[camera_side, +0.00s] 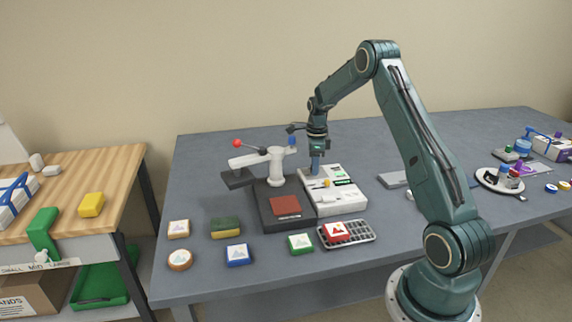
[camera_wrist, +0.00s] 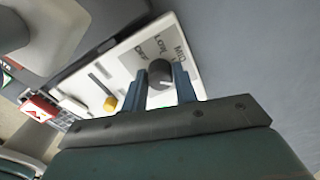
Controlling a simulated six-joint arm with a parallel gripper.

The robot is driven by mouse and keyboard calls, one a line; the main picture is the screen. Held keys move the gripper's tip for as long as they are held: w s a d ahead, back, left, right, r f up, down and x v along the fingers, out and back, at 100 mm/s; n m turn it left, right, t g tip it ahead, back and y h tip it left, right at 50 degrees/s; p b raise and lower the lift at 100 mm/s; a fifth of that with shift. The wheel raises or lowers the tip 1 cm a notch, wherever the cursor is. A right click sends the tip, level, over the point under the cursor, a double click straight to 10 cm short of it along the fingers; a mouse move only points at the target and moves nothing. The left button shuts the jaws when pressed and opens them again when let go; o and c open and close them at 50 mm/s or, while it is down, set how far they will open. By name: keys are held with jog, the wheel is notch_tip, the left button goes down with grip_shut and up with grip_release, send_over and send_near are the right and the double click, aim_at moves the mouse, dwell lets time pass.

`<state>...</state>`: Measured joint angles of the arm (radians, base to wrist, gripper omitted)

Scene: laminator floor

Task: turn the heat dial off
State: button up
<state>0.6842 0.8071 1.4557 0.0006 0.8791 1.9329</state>
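The heat dial (camera_wrist: 160,74) is a dark round knob on a white control box (camera_side: 345,202), with the printed words OFF, LOW and MID around it in the wrist view. My gripper (camera_wrist: 160,90) points down over the box, with one blue finger on each side of the dial. The fingers look close to the dial, but I cannot tell whether they touch it. In the side view my gripper (camera_side: 315,165) is at the back left of the box and its fingers hide the dial.
Left of the box stands a dark-based press (camera_side: 262,215) with a pale arm and a red-tipped lever (camera_side: 237,143). A yellow knob (camera_wrist: 110,103) sits on the box. A metal rack (camera_side: 358,240) with a red-and-white block (camera_side: 336,232) lies in front. Several coloured blocks lie front left.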

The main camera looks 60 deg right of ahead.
jog(key=c, duration=0.4)
jog(key=shift+n, duration=0.8)
jog(key=o, duration=1)
jog(key=shift+c, duration=0.2)
jog(key=shift+r, duration=0.15)
